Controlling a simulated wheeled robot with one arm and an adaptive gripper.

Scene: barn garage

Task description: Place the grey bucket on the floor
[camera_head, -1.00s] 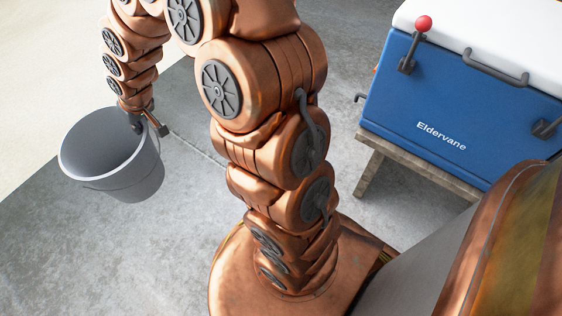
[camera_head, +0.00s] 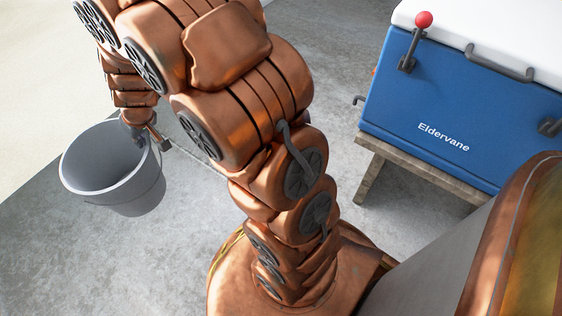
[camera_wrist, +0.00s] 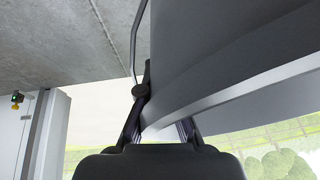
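The grey bucket (camera_head: 138,192) is at the left in the head view, open end up, with a thin wire handle on its side. My gripper (camera_head: 140,137) is at its far right rim. In the wrist view the bucket's wall (camera_wrist: 225,60) fills the upper right, and my gripper (camera_wrist: 160,128) has a finger on either side of the rim, shut on it. The handle hangs beside one finger there. The bucket looks empty inside. I cannot tell whether its bottom touches the concrete floor (camera_head: 70,255) or hangs above it.
A blue cooler (camera_head: 440,110) with a white lid stands on a wooden bench (camera_head: 415,175) at the right. Concrete floor around the bucket is clear. A pale floor area (camera_head: 60,70) lies at the upper left. My arm hides part of the middle.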

